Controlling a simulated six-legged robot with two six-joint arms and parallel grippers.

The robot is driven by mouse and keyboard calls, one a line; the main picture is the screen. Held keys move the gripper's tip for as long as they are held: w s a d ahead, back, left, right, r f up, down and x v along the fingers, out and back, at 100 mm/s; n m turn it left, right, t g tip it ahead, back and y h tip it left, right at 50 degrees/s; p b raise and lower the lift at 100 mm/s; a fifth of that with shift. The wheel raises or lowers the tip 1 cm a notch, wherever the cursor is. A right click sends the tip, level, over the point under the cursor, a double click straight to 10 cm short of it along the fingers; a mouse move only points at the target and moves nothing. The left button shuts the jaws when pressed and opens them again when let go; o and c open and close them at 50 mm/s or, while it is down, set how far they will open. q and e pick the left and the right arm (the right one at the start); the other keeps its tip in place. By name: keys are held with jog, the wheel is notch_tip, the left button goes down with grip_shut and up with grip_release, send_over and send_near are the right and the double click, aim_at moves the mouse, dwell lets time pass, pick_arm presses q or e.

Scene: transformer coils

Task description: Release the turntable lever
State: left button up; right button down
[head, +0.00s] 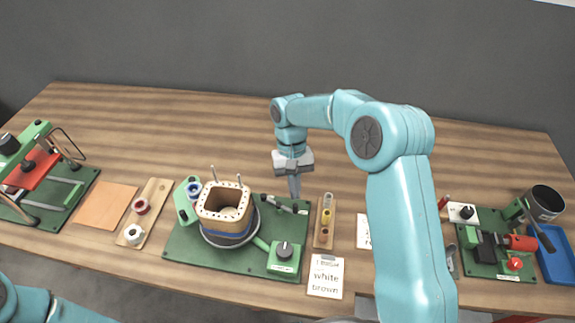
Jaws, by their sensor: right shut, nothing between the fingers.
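The turntable (207,237) is a dark round base on a green board (185,250). It carries a square tan coil former (226,197) with a blue band and two upright pins. My right gripper (294,194) points down, shut and empty, just above this part; contact cannot be told. My left gripper is out of view; part of that arm shows at bottom left.
A wooden holder with small vials (326,222) stands close right of the board. Spools on a wooden strip (142,207) are at left. A green fixture (495,250) and blue tray (558,262) are at right. The table's back is clear.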

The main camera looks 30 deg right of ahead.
jog(key=p+v, duration=0.1)
jog(key=v, duration=1.5)
jog(key=shift+p, duration=0.35)
jog(key=shift+f, duration=0.1)
jog(key=shift+s, duration=0.1)
